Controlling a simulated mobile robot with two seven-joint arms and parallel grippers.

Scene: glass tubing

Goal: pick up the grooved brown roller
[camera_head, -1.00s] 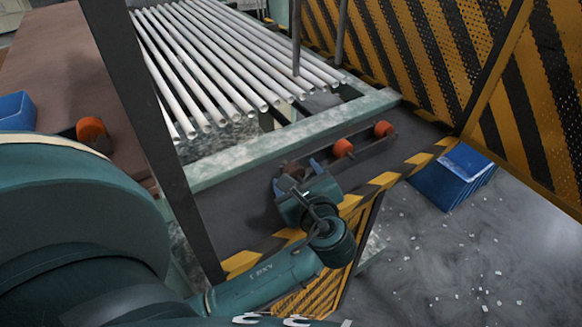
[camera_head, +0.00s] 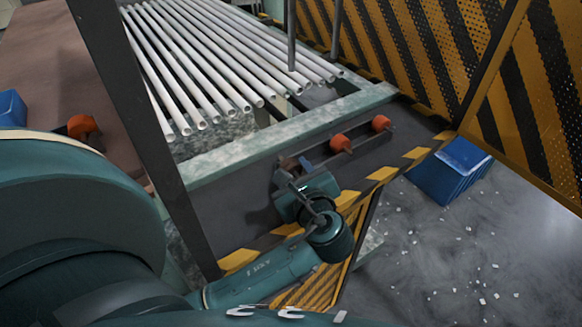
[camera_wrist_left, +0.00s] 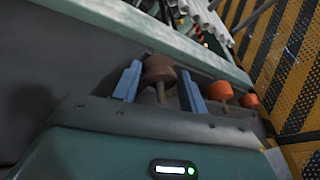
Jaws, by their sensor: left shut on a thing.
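The brown roller (camera_wrist_left: 158,68) sits between the two blue fingers of my left gripper in the left wrist view, its thin shaft pointing down toward the palm. Its grooves are not clear at this size. In the head view the brown roller (camera_head: 287,165) is small and partly hidden by my left gripper (camera_head: 293,168). My left gripper is shut on it, low over the dark ledge. I cannot tell whether the roller is clear of the ledge. My right gripper is not in view.
Two orange rollers (camera_head: 341,143) (camera_head: 381,123) lie along the dark ledge (camera_head: 235,215) to the right. Glass tubes (camera_head: 215,65) lie behind the pale green frame. A blue bin (camera_head: 450,170) is on the floor at right.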

